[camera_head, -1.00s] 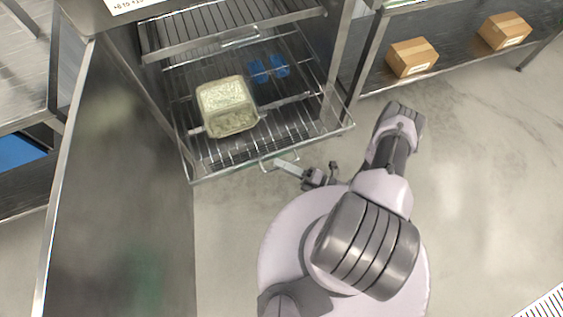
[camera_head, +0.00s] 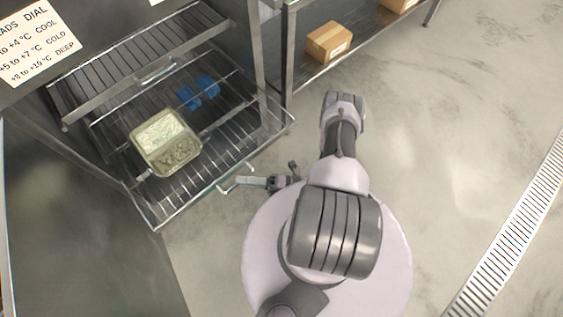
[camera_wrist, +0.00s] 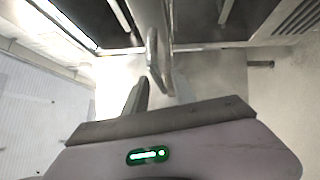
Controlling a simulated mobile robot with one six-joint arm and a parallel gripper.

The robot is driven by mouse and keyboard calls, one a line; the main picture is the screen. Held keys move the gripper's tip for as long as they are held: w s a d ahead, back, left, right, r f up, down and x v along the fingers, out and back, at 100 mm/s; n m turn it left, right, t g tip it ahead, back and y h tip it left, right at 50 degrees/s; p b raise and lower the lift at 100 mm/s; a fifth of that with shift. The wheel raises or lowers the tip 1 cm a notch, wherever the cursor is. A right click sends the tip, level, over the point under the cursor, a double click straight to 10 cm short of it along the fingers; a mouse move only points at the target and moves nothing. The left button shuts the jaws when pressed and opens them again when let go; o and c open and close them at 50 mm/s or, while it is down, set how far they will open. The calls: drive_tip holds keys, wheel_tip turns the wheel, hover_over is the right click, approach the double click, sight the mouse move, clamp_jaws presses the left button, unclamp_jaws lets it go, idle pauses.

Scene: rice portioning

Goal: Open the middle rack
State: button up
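A steel cabinet holds wire racks. An upper rack (camera_head: 195,37) with its own front handle (camera_head: 156,73) sits inside. Below it, a wire rack (camera_head: 232,130) sticks out of the cabinet and carries a clear container of pale food (camera_head: 165,140) and two blue items (camera_head: 198,92). A bar handle (camera_head: 222,188) is on its front edge. My gripper (camera_head: 243,182) is at this handle. In the wrist view, my gripper (camera_wrist: 160,92) has its two fingers apart, with a handle bar (camera_wrist: 153,50) just ahead between them. Contact cannot be told.
An open cabinet door (camera_head: 75,220) stands at the left. A low steel shelf (camera_head: 300,75) with cardboard boxes (camera_head: 330,41) is at the upper right. A floor drain grate (camera_head: 510,235) lies at the right. The floor between is clear.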

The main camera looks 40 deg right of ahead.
drive_tip(key=v, duration=1.6)
